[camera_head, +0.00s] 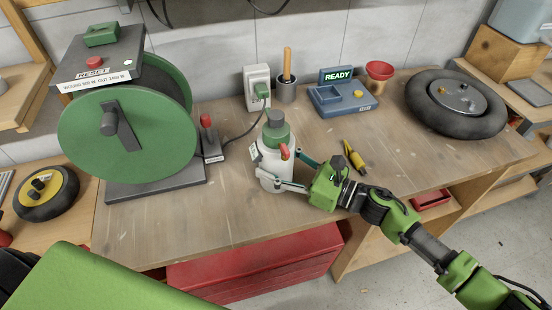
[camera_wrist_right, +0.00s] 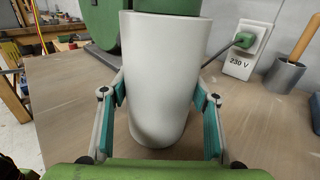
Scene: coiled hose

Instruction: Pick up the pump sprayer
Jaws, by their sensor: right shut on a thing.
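The pump sprayer (camera_head: 270,165) is a white bottle with a green collar, a grey top knob and a red nozzle. It stands upright on the wooden bench near the middle of the head view. My right gripper (camera_head: 285,172) reaches it from the right and is shut around its body. In the right wrist view the white body (camera_wrist_right: 160,75) fills the middle, with a teal-padded finger of my right gripper (camera_wrist_right: 163,110) against each side. Whether its base touches the bench is hard to tell. My left gripper is not in view.
A green hose reel (camera_head: 130,140) stands at the left of the bench (camera_head: 230,230). A wall socket (camera_head: 257,85), a plunger in a grey cup (camera_head: 286,88), a blue READY device (camera_head: 342,98), a red funnel (camera_head: 379,72) and a black tyre (camera_head: 455,103) line the back. The bench front is clear.

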